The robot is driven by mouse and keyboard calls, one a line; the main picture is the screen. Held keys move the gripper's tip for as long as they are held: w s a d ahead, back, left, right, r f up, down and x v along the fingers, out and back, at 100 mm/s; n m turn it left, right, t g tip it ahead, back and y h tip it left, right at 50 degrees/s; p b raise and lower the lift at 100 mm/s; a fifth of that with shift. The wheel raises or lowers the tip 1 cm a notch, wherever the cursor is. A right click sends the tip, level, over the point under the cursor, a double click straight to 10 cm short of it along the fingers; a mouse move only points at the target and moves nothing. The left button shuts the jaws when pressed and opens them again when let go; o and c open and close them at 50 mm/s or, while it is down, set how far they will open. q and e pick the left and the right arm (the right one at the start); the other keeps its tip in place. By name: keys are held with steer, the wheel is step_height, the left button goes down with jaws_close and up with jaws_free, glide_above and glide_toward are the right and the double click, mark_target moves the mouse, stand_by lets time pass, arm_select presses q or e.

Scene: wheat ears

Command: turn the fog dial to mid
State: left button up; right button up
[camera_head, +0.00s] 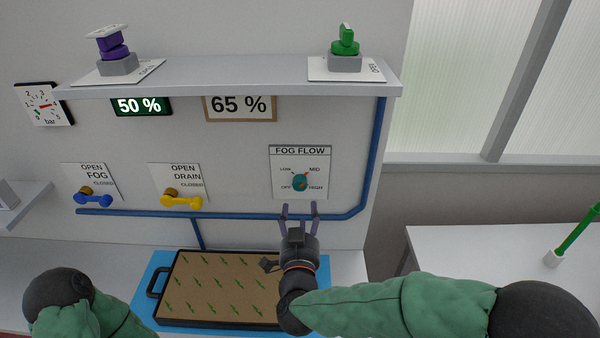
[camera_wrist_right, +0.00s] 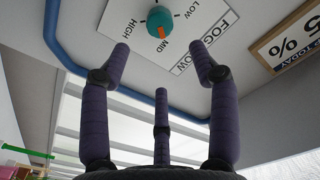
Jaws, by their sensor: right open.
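The fog dial (camera_head: 300,183) is a teal knob on the white FOG FLOW plate (camera_head: 283,160), marked OFF, LOW, MID and HIGH. Its orange pointer appears directed towards MID in the head view. The right wrist view shows the dial (camera_wrist_right: 160,20) with its orange mark on the MID side. My right gripper (camera_head: 299,209) is below the dial, its purple fingers spread and empty. In the right wrist view the gripper (camera_wrist_right: 159,50) is apart from the dial, with nothing between its fingers. My left gripper is out of view.
A blue pipe (camera_head: 372,150) runs beside and below the plate. A shelf (camera_head: 230,78) overhangs it. Blue (camera_head: 93,200) and yellow (camera_head: 181,202) valve handles are to the left. A tray (camera_head: 220,285) with green ears lies below. A white table (camera_head: 470,250) stands at right.

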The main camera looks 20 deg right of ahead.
mark_target(300, 185)
steer(key=b+x, duration=0.1)
steer(key=x, duration=0.9)
steer(key=shift+w+f+b, duration=0.1)
steer(key=shift+w+b, duration=0.2)
steer(key=c, duration=1.1)
